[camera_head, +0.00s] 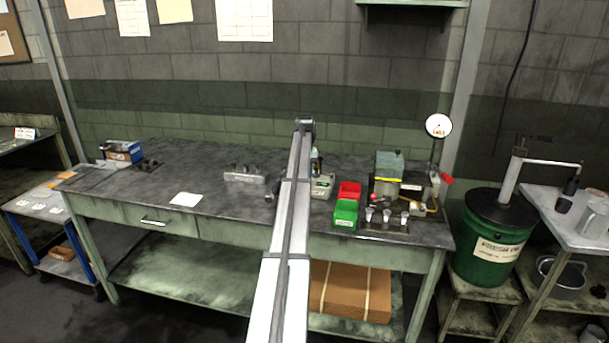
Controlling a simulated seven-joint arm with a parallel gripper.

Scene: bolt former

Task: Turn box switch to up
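A small light grey box (322,187) sits on the workbench just right of my arm and may be the box switch. Its left side is partly covered by my arm, and the position of any switch on it is too small to tell. My arm reaches from the bottom of the picture up over the bench to a dark joint near the wall. My gripper does not show clearly; a dark part beside the arm at the left may belong to it. I cannot see its fingers or anything held.
The dark workbench (140,183) holds a metal block (246,177), white paper (186,199), a blue box (124,151), a red bin (349,191) and a green bin (346,212). A machine with a gauge (438,126) stands right. The bench's left middle is mostly clear.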

